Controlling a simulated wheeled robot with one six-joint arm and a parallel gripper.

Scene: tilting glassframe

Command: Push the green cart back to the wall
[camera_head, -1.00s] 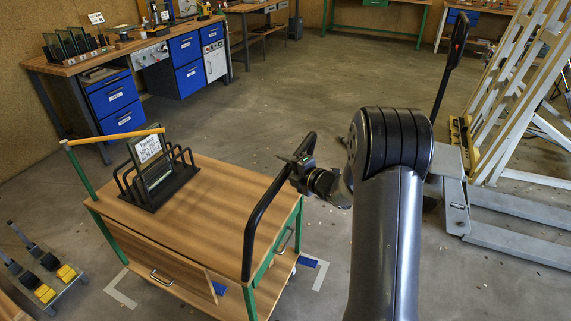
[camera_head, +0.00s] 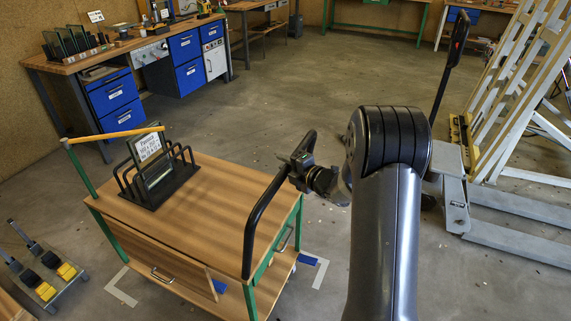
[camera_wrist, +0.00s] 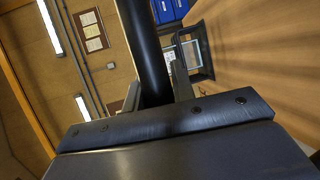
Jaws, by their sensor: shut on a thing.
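The green cart (camera_head: 222,223) stands in the lower left of the head view, with a wooden top, green legs and a wooden drawer front. Its black push handle (camera_head: 258,222) rises along its right side. My gripper (camera_head: 297,166) is shut on the upper part of that handle. In the wrist view the black handle bar (camera_wrist: 145,50) runs between the fingers of my gripper (camera_wrist: 160,90). The wall (camera_head: 17,105) is at the far left of the head view.
A black rack with a labelled pane (camera_head: 150,160) stands on the cart top. White corner marks (camera_head: 121,297) lie on the floor around the cart. A workbench with blue drawers (camera_head: 112,95) stands along the wall. A white A-frame rack (camera_head: 515,90) stands at right. The middle floor is clear.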

